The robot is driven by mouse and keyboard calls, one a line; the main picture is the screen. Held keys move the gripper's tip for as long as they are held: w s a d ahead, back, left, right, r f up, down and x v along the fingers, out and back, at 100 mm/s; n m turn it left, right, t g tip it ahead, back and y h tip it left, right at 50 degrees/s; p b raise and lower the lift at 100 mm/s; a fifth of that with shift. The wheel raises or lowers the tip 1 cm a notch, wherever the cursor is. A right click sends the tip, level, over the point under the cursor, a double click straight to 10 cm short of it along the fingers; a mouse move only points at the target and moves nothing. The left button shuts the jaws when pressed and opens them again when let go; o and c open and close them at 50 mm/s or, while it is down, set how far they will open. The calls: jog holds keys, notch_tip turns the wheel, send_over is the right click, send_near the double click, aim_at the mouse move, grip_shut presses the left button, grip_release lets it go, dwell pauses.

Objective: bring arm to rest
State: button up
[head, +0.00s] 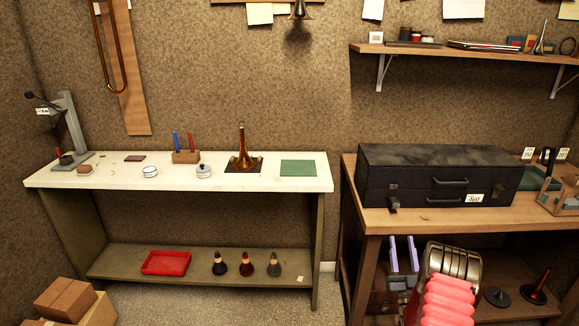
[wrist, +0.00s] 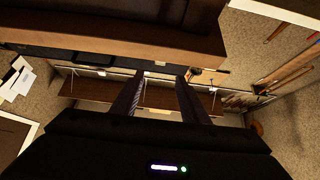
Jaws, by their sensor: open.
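My gripper (wrist: 160,80) shows in the wrist view with its two dark fingers apart and nothing between them. Beyond the fingertips I see a wooden shelf or bench edge (wrist: 90,88), seen at an odd angle. I cannot make out the gripper in the head view.
The white bench (head: 100,178) holds a brass bell piece (head: 241,155), a green mat (head: 298,168) and small jars. A black case (head: 435,170) lies on the wooden bench (head: 400,221). A red tray (head: 166,263) sits on the lower shelf. Cardboard boxes (head: 70,300) stand bottom left.

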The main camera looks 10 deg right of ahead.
notch_tip(320, 180, down, 18)
jog(key=d+f+m+g+y, duration=0.1)
jog(key=m+g, duration=0.1)
jog(key=g, duration=1.1)
jog(key=s+a+r+n+g+y, duration=0.1)
jog(key=s+a+r+g, duration=0.1)
jog(key=s+a+r, duration=0.8)
jog(key=s+a+r+n+g+y, duration=0.1)
jog(key=s+a+r+n+y, duration=0.1)
jog(key=s+a+r, duration=0.9)
jog(key=s+a+r+n+g+y, duration=0.2)
jog(key=s+a+r, duration=0.8)
jog(key=a+r, duration=0.9)
jog(key=shift+s+a+r+g, duration=0.15)
jog(key=shift+s+a+g, duration=0.2)
jog(key=shift+a, duration=0.25)
